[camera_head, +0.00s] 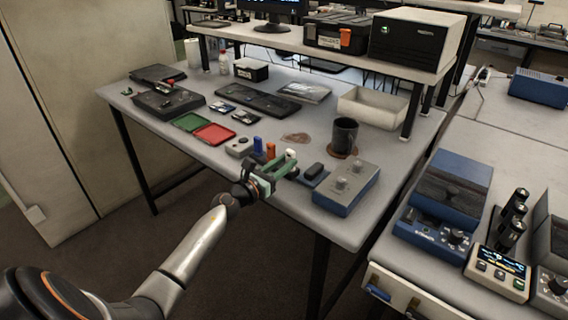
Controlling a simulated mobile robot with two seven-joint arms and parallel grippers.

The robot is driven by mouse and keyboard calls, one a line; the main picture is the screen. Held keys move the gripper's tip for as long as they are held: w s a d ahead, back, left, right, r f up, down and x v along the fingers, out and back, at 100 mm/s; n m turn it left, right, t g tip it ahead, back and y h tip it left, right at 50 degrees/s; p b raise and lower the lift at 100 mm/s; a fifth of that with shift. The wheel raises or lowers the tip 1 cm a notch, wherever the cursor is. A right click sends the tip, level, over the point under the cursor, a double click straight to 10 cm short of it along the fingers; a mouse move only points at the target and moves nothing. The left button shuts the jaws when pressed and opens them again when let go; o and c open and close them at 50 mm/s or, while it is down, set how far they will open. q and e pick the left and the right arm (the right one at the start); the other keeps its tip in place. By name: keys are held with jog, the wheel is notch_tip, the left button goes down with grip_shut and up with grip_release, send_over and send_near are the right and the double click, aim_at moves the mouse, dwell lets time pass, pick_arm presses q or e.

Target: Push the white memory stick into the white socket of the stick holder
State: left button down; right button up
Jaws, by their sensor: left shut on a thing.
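My left gripper (281,167) reaches in over the front edge of the grey table. Its green fingers are shut on the white memory stick (291,154), whose pale top shows just above them. A blue stick (257,144) and an orange stick (270,150) stand upright to the left of the gripper. The stick holder and its white socket cannot be made out clearly, and the gripper covers part of this area. I cannot tell whether the white stick touches a socket. My right gripper is not in view.
A blue-grey box with knobs (346,187) and a small dark block (314,170) lie right of the gripper. A dark mug (344,136) stands behind. A shelf spans the back.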

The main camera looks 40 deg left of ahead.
pick_arm(q)
jog(key=shift+f+b, duration=0.4)
jog(key=shift+f, duration=0.05)
jog(key=c, duration=0.5)
grip_release()
jog(key=shift+c, duration=0.2)
jog(key=s, duration=1.2)
jog(key=shift+s+a+b, duration=0.25)
jog(key=shift+a+b, duration=0.1)
jog(key=shift+a, duration=0.1)
jog(key=shift+f, duration=0.1)
